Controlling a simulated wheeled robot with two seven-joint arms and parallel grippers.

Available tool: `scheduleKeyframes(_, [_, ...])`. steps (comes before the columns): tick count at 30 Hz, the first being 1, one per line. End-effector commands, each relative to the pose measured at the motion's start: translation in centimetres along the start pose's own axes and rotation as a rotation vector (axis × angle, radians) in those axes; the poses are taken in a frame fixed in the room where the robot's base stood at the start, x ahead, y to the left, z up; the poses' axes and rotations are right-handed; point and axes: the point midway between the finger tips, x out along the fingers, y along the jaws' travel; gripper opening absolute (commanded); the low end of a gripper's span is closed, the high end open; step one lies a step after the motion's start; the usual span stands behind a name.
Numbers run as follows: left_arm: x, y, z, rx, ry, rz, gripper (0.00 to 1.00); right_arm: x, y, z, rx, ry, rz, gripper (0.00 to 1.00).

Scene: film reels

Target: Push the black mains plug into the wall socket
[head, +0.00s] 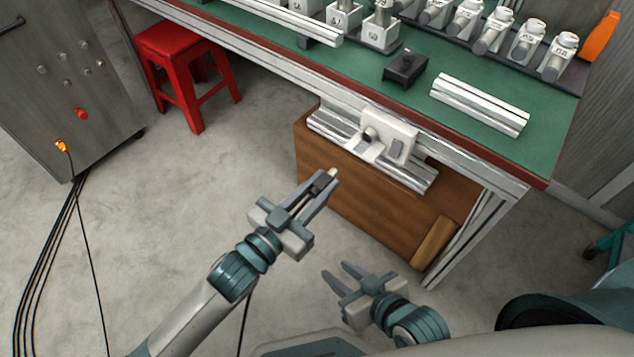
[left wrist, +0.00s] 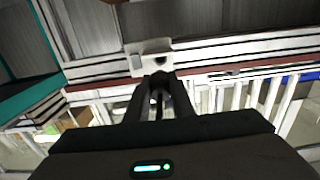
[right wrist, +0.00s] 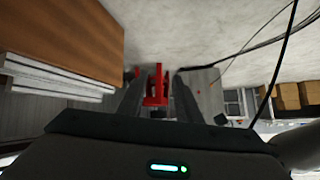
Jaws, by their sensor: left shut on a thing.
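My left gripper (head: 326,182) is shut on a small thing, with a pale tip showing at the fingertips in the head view. In the left wrist view something dark sits between the fingers (left wrist: 158,95); I take it to be the black plug, mostly hidden by them. The white wall socket (head: 389,136) is on a metal rail below the table edge. It also shows in the left wrist view (left wrist: 150,58), just beyond the fingertips. In the head view a clear gap separates gripper and socket. My right gripper (head: 340,271) is open and empty, lower and nearer to me.
A brown cabinet (head: 370,210) stands below the socket. A red stool (head: 186,60) and grey cabinet (head: 65,80) stand left. The floor between is free.

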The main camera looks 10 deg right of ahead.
Motion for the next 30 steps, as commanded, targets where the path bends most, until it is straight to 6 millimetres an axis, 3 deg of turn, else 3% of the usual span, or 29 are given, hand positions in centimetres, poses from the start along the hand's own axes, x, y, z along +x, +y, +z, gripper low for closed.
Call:
scheduleKeyframes(14, [0.5,0.0,0.0,0.001,0.001,-0.001,0.0,0.2,-0.1,-0.7,-0.006,0.042,-0.002,0.31])
scheduleKeyframes(30, [3.3,0.0,0.1,0.001,0.001,-0.001,0.0,0.2,-1.6,-5.3,-0.036,0.301,-0.027,0.31])
